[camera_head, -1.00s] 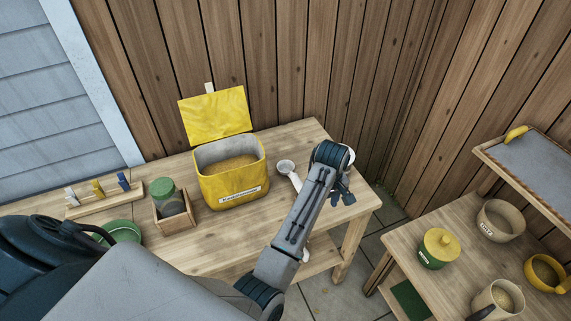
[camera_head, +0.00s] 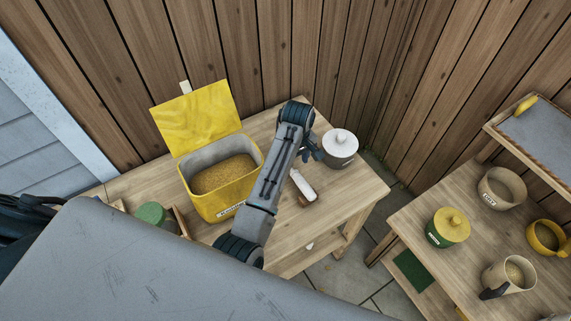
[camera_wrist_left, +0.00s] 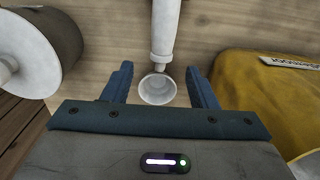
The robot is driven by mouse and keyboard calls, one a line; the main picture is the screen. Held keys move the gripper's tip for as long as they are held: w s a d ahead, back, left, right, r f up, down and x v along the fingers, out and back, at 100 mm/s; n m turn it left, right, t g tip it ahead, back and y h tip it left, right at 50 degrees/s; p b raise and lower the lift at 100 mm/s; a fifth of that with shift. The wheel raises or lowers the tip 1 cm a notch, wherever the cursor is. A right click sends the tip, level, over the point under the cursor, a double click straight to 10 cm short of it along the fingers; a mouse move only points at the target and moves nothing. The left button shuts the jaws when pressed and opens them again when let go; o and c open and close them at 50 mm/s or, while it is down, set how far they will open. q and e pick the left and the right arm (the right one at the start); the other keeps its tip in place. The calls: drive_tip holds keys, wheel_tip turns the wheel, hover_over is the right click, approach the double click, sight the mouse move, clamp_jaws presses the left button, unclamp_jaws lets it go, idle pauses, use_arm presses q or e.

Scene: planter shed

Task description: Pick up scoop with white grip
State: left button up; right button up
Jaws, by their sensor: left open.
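The scoop's white grip (camera_head: 302,184) shows on the wooden table, just right of my left arm in the head view; the arm hides its bowl there. In the left wrist view the white grip (camera_wrist_left: 164,28) runs down from the top edge to a small round white bowl (camera_wrist_left: 157,90). My left gripper (camera_head: 312,147) is open and empty in the head view. In the left wrist view its two fingers (camera_wrist_left: 160,84) are on either side of the bowl, with gaps. I cannot tell the height between fingers and scoop.
A yellow bin (camera_head: 216,206) with raised lid and grainy contents stands left of the scoop. A grey pot with white lid (camera_head: 341,147) stands right of the gripper. A second table (camera_head: 405,223) at right holds several containers. The front right tabletop (camera_head: 350,190) is clear.

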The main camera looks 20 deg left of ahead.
sight(294, 174)
use_arm(q)
drive_tip(key=shift+s+d+f, duration=0.1)
drive_tip(key=shift+f, duration=0.75)
drive_tip(key=shift+f+p, duration=0.3)
drive_tip(key=shift+f, duration=0.05)
drive_tip(key=f+p, duration=0.2)
drive_tip(key=f, duration=0.2)
drive_tip(key=shift+a, duration=0.2)
drive_tip(key=shift+f, duration=0.6)
drive_tip(key=c, duration=1.1)
use_arm(e)
drive_tip(key=r, duration=0.3)
drive_tip(key=shift+s+d+r, duration=0.2)
drive_tip(key=shift+s, duration=0.05)
use_arm(q)
drive_tip(key=shift+r, duration=0.1)
